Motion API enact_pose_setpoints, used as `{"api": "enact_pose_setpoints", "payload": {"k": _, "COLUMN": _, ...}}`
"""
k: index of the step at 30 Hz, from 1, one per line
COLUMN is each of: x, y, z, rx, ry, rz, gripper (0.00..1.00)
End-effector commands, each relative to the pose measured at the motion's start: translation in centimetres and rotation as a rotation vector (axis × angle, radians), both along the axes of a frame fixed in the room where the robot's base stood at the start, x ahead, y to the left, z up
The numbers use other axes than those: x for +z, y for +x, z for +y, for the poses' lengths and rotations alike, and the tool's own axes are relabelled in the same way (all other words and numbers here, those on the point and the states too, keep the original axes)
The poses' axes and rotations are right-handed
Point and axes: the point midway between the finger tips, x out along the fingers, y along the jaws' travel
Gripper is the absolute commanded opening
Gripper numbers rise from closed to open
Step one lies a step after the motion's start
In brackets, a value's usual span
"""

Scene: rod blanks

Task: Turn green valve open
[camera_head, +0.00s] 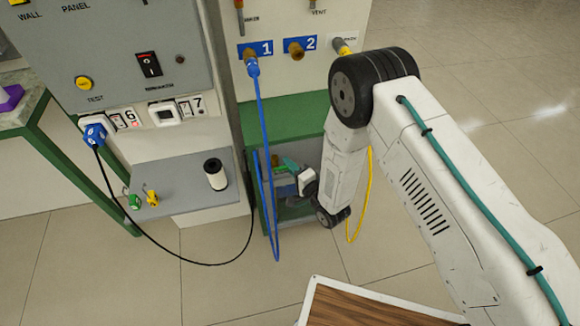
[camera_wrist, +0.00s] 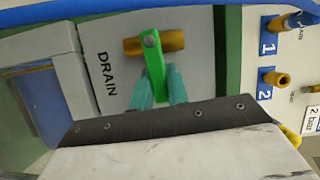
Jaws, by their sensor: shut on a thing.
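The green valve has a green lever (camera_wrist: 155,62) on a brass pipe body (camera_wrist: 132,46), on a light panel marked DRAIN in the wrist view. The lever stands roughly crosswise to the pipe. My gripper (camera_wrist: 160,82) has its teal fingers on both sides of the lever's lower part and is shut on it. In the head view my gripper (camera_head: 288,166) is low by the green-framed bench, right of the hanging blue hose. My wrist and the gripper's body largely hide the valve there.
A blue hose (camera_head: 263,150) hangs from port 1, close left of my gripper. Port 2 (camera_head: 296,48) is bare brass. A yellow hose (camera_head: 366,200) hangs behind my arm. A black cable (camera_head: 165,252) loops down from a blue plug. A grey shelf (camera_head: 180,192) holds a white-and-black cylinder (camera_head: 215,176).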

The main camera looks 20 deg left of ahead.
Motion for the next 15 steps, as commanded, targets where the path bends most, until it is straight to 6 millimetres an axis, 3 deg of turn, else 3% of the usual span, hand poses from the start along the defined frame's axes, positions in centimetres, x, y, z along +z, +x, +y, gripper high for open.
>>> {"api": "enact_pose_setpoints", "payload": {"k": 15, "x": 1.9, "y": -0.4, "z": 0.5, "rx": 0.002, "ry": -0.369, "rz": -0.226, "gripper": 0.00}}
